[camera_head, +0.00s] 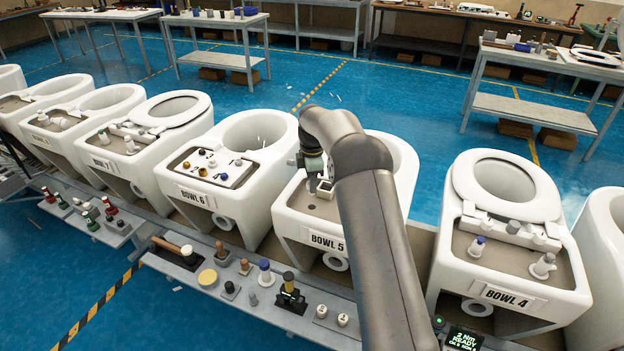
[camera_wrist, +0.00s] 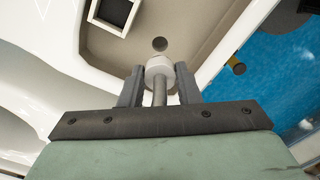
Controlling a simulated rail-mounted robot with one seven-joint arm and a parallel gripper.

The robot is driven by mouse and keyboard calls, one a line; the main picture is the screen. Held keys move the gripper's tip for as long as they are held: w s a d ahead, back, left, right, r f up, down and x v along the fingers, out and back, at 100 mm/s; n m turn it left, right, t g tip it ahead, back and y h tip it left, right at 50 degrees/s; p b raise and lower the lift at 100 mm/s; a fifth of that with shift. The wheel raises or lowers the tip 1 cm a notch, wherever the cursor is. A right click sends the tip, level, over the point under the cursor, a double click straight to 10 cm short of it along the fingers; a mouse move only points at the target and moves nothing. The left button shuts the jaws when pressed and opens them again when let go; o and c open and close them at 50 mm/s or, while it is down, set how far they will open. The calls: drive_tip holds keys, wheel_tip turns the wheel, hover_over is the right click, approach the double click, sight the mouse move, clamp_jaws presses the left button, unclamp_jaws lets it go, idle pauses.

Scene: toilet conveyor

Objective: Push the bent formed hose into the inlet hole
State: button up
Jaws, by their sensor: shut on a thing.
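My gripper (camera_wrist: 159,83) is shut on the formed hose (camera_wrist: 158,68), which shows as a pale round collar with a grey stem between the two dark fingers. Its bend cannot be made out from this angle. A dark round hole (camera_wrist: 160,43), which looks like the inlet hole, lies in the beige deck just beyond the collar, apart from it in the picture. How high the hose is above the deck cannot be told. In the head view my gripper (camera_head: 318,180) is over the deck of Bowl 5 (camera_head: 312,204), and my arm hides part of the bowl.
A white-rimmed square opening (camera_wrist: 112,12) lies left of the hole. Bowl 6 (camera_head: 232,160) and Bowl 4 (camera_head: 510,240) stand on either side. A narrow shelf (camera_head: 225,297) with tools and fittings runs in front of the bowls.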

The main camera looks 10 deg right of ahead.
drive_tip(key=shift+f+b, duration=1.05)
drive_tip(key=shift+f, duration=1.2)
drive_tip(key=shift+f+b, duration=0.95)
drive_tip(key=shift+f, duration=0.75)
drive_tip(key=shift+r, duration=0.1)
drive_tip(key=shift+r+p, duration=0.8)
drive_tip(key=shift+r, duration=0.55)
drive_tip(key=shift+f+b, duration=0.75)
drive_tip(key=shift+f, duration=0.7)
drive_tip(key=o, duration=1.1)
